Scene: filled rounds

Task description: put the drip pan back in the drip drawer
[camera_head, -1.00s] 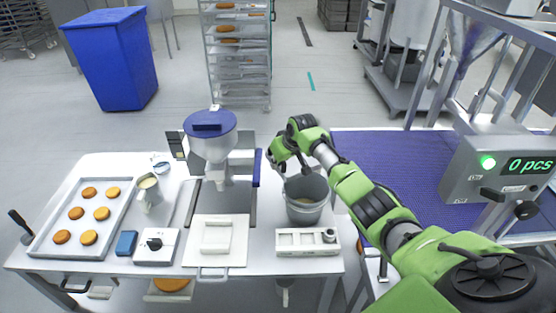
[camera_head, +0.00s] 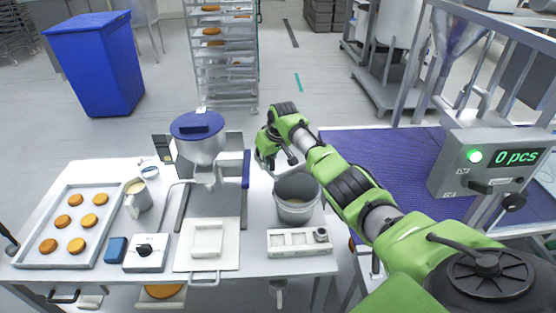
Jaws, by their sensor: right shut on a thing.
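A white flat drawer-like slab (camera_head: 184,258) lies in front of the blue-topped hopper machine, with a handle at its front edge. A smaller white square piece (camera_head: 207,240) rests on it; I cannot tell for sure whether this is the drip pan. My left gripper is not in view.
A tray of round cakes (camera_head: 38,261), a jug (camera_head: 139,199), a blue block (camera_head: 116,251) and a white box with a black knob (camera_head: 147,254) stand to the left. A white holder (camera_head: 285,243) lies before the bucket. A purple conveyor belt (camera_head: 393,160) is to the right.

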